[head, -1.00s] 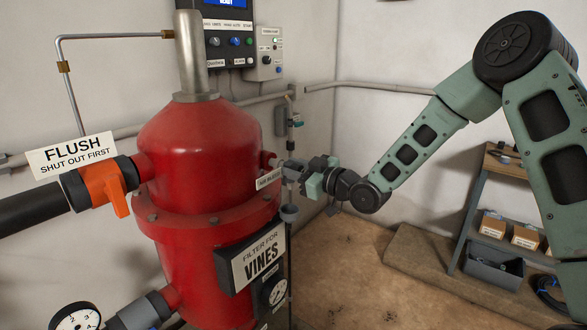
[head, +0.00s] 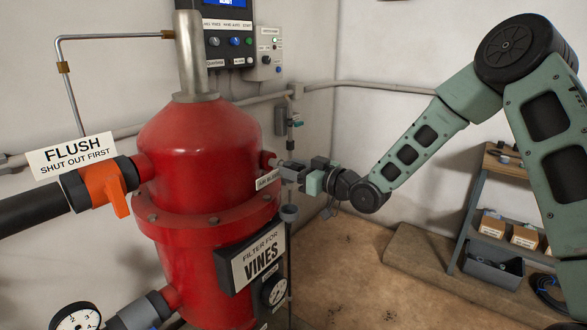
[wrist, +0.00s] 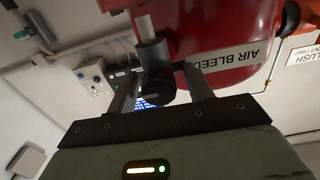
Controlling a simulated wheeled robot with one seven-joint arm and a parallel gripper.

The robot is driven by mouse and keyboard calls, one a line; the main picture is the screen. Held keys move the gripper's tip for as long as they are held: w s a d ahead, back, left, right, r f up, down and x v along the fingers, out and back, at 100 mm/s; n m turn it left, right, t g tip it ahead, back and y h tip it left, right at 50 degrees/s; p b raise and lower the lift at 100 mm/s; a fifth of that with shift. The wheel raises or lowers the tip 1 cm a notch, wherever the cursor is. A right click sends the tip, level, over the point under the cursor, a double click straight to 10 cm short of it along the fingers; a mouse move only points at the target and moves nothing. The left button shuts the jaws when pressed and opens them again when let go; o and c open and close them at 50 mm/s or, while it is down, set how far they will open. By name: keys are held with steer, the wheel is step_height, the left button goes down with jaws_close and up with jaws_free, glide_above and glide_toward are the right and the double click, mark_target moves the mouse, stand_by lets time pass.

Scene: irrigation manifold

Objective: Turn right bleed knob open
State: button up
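The air bleed fitting sticks out of the right side of the red filter tank (head: 195,150), above the flange. In the wrist view its dark round knob (wrist: 158,86) sits on a grey stub, beside the "AIR BLEED" label (wrist: 228,58). My gripper (wrist: 162,72) is open, with one finger on each side of the knob and gaps showing between finger and knob. In the head view my gripper (head: 286,171) is at the tank's right side and largely hides the knob. The label (head: 267,179) is partly covered there.
An orange flush handle (head: 105,187) is on the tank's left. A control panel (head: 228,42) hangs on the wall behind. A shelf (head: 500,215) stands at the right, with open floor between.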

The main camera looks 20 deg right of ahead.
steer(key=b+v, duration=0.3)
steer(key=v, duration=1.4)
steer(key=shift+s+d, duration=0.15)
steer(key=s+a+f+g+h, duration=0.4)
steer(key=a+f+g+h, duration=0.15)
steer(key=a, duration=0.45)
steer(key=s+a+g+h, duration=0.2)
steer(key=s+a+g, duration=0.1)
steer(key=s, duration=0.9)
steer(key=s+a+g+h, duration=0.2)
steer(key=s+g, duration=0.4)
steer(key=s, duration=0.6)
steer(key=shift+s+a+r+n, duration=0.25)
steer(key=shift+s+a+n, duration=0.05)
steer(key=shift+a, duration=0.45)
steer(key=shift+h, duration=0.25)
